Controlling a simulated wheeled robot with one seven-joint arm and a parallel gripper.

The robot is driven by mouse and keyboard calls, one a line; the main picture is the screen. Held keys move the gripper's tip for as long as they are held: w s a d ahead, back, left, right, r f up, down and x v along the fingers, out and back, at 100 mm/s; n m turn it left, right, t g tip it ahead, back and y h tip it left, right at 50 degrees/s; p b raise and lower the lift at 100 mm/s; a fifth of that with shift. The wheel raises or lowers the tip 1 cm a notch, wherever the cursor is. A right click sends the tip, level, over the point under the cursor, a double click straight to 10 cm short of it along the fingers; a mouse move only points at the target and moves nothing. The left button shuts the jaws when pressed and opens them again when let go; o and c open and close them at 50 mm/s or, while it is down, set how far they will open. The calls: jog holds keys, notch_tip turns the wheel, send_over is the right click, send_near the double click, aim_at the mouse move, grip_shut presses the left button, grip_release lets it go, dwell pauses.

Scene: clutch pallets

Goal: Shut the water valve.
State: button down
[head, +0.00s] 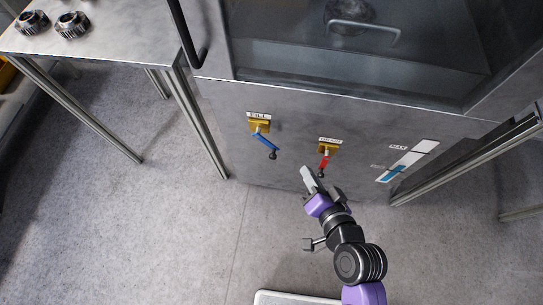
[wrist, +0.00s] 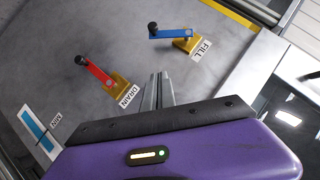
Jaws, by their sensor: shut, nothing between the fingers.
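Two lever valves sit on the steel front panel of the machine. The FILL valve has a blue lever (head: 266,143) on a yellow body and slants down to the right, ending in a dark knob; the blue lever also shows in the wrist view (wrist: 172,33). The DRAIN valve has a red lever (head: 324,164) on a yellow body, pointing nearly straight down; the red lever shows in the wrist view too (wrist: 99,73). My gripper (head: 307,174) is shut and empty, below and between the valves, just left of the red lever's end. Its closed fingers (wrist: 158,90) appear apart from both levers.
A level gauge (head: 408,160) with a MAX label and a blue lower section is right of the valves. A steel table (head: 110,30) with gears (head: 72,25) stands at left. A windowed door with a handle (head: 350,24) is above. The floor before the panel is clear.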

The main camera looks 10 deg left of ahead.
jog(key=f, duration=0.1)
jog(key=g, duration=0.1)
send_near(275, 151)
jog(key=w+f, duration=0.2)
jog(key=w, duration=0.1)
jog(key=shift+w+a+f, duration=0.15)
jog(key=shift+a, duration=0.3)
jog(key=shift+w+a+f, duration=0.1)
jog(key=shift+w+a, duration=0.05)
jog(key=shift+a, duration=0.3)
jog(key=shift+f+b, duration=0.15)
jog(key=shift+b, duration=0.3)
jog(key=shift+w+a+f+m+t+y+b, duration=0.1)
jog(key=shift+a+f+m+t+y+b, duration=0.65)
jog(key=shift+b, duration=3.5)
jog(key=shift+a+f+m+t+y+b, duration=0.25)
jog(key=shift+a+f+m+y+b, duration=1.05)
jog(key=shift+b, duration=2.95)
jog(key=shift+r, duration=0.1)
